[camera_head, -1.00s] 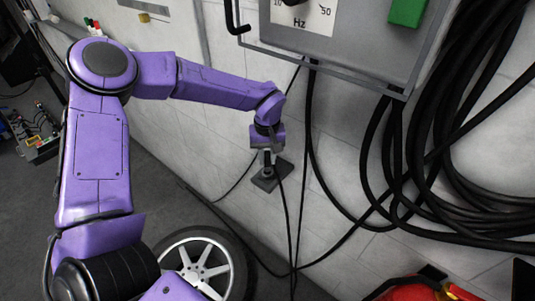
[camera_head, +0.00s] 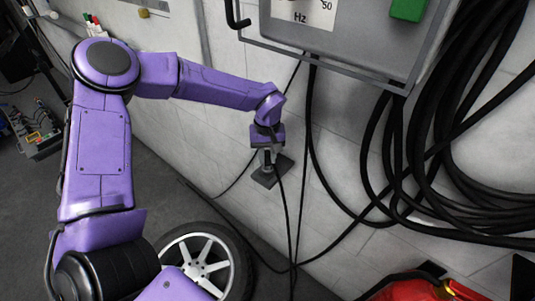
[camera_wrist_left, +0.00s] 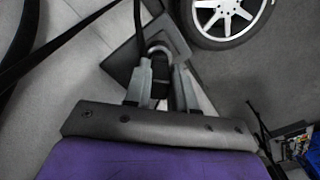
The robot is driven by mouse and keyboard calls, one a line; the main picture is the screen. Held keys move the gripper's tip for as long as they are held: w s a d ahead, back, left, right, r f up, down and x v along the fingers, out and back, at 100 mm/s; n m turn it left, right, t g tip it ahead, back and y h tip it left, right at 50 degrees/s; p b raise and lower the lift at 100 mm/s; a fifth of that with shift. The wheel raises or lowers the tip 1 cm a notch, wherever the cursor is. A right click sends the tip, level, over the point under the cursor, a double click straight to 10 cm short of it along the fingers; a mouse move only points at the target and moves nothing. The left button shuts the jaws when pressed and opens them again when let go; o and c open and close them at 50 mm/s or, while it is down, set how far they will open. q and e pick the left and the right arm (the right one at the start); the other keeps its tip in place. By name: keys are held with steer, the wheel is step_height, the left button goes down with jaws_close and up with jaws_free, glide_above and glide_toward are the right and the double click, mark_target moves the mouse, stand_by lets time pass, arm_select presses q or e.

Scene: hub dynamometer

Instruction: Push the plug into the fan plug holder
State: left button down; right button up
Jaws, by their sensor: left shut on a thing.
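The fan plug holder (camera_head: 284,167) is a dark grey square plate with a raised part, low by the pale wall in the head view. It also shows in the left wrist view (camera_wrist_left: 118,66), with a light rounded rim beyond my fingertips. My left gripper (camera_head: 268,160) points down over the holder. In the left wrist view its two fingers (camera_wrist_left: 162,82) are closed on the black plug (camera_wrist_left: 160,90). The plug lines up with the holder's rounded rim; how deep it sits is hidden. My right gripper is out of view.
Black cables (camera_head: 310,130) hang beside the holder, and thick coils (camera_head: 440,190) hang at the right. A grey control box (camera_head: 350,40) is above. A wheel with a tyre (camera_head: 205,262) lies below left. A red object (camera_head: 405,286) is at the bottom right.

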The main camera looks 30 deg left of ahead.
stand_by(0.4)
arm_select(q)
steer(key=shift+f, duration=0.7)
steer(key=c, duration=0.8)
jaws_free()
steer(key=shift+c, duration=0.2)
step_height(320, 180, up, 11)
steer(key=shift+f+b, duration=0.15)
steer(key=shift+b, duration=0.7)
